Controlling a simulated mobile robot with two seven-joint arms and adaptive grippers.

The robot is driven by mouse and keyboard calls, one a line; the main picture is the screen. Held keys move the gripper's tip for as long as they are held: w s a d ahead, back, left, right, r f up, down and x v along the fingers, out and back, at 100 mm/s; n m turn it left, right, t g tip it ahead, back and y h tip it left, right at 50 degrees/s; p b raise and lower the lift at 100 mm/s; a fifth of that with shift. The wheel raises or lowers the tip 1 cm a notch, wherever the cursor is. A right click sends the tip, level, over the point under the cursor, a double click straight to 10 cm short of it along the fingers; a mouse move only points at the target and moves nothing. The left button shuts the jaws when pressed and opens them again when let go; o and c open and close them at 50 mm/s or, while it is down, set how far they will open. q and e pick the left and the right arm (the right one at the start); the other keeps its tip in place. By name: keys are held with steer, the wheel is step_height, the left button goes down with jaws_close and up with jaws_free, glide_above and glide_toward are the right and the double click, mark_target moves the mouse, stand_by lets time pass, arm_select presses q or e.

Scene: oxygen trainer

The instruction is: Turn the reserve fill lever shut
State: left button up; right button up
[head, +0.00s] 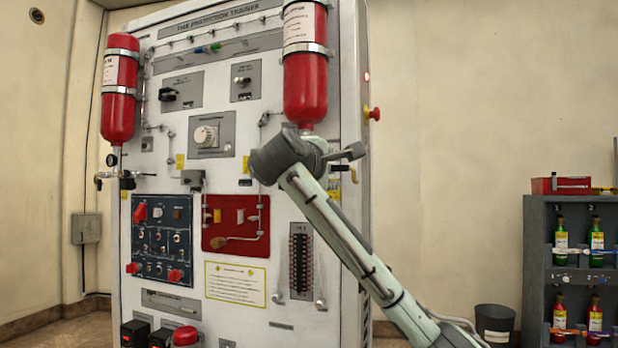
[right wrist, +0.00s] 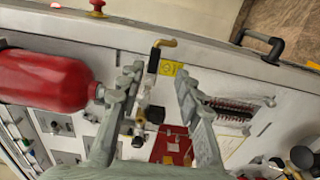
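The trainer panel (head: 190,235) is a tall white cabinet with two red cylinders. A lever with a black grip and a brass bend (right wrist: 157,56) stands near the panel's edge, beside a small yellow tag (right wrist: 171,69). I cannot read a label naming it the reserve fill lever. A brass and black valve fitting (right wrist: 143,117) lies between my fingers in the right wrist view. My right gripper (right wrist: 158,78) is open, with nothing between its pads; the lever is just beyond the fingertips. In the head view my right gripper (head: 308,137) covers the area below the right cylinder. My left gripper is out of view.
The right red cylinder (head: 305,85) hangs directly above my right gripper. A red knob (head: 373,114) sticks out from the cabinet's side. A red inset panel (head: 237,243) is below left. A dark bottle rack (head: 538,240) and a bin (head: 494,322) stand at right.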

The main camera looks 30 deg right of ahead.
mark_target(342, 168)
steer(key=x, duration=0.2)
steer(key=p+x, duration=0.1)
steer(key=x, duration=0.1)
steer(key=r+x, duration=0.1)
steer(key=x, duration=0.1)
steer(key=shift+d, duration=0.2)
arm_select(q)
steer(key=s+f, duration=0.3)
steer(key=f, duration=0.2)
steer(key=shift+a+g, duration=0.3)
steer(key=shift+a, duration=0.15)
arm_select(e)
steer(key=shift+w+d, duration=0.5)
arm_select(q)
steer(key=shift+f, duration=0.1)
arm_select(e)
jaws_close()
